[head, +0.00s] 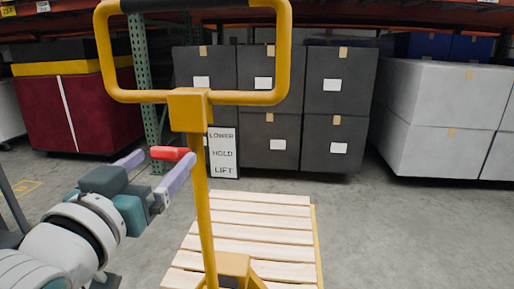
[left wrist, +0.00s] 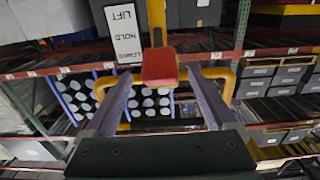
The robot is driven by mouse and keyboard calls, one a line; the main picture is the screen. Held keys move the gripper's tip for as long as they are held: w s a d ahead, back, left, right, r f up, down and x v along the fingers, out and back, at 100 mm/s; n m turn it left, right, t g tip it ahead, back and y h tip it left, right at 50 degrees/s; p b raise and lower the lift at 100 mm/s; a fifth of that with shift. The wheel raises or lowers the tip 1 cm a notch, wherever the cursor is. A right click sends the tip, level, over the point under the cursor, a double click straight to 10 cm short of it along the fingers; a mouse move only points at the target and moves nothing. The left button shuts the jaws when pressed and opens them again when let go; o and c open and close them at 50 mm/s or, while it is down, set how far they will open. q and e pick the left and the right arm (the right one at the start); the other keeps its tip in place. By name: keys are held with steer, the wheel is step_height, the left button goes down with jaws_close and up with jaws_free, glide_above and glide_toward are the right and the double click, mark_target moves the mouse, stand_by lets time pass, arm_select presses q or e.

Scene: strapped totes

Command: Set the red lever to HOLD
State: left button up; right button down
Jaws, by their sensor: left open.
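The red lever (head: 168,153) sticks out to the left of the yellow post of a pallet truck. My left gripper (head: 164,157) is open, with its two pale purple fingers on either side of the lever's red end. In the left wrist view, the red end (left wrist: 159,68) shows between the open fingertips (left wrist: 159,75), with gaps on both sides. A white label (head: 223,152) reads LOWER, HOLD, LIFT from top to bottom. In the wrist view the label (left wrist: 126,35) is upside down and the lever's end appears nearest LOWER. The exact setting is hard to tell. My right gripper is out of view.
The yellow handle loop (head: 190,97) stands above the lever, close to my left gripper. A wooden pallet (head: 250,225) lies behind the post. Grey totes (head: 270,85), a dark red tote (head: 100,115) and white totes (head: 440,110) stand behind. The floor at right is clear.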

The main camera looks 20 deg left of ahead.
arm_select(q)
steer(key=b+x, duration=0.1)
steer(key=x, duration=0.5)
steer(key=shift+w+a, duration=0.1)
steer(key=shift+w, duration=0.05)
jaws_close()
stand_by(0.5)
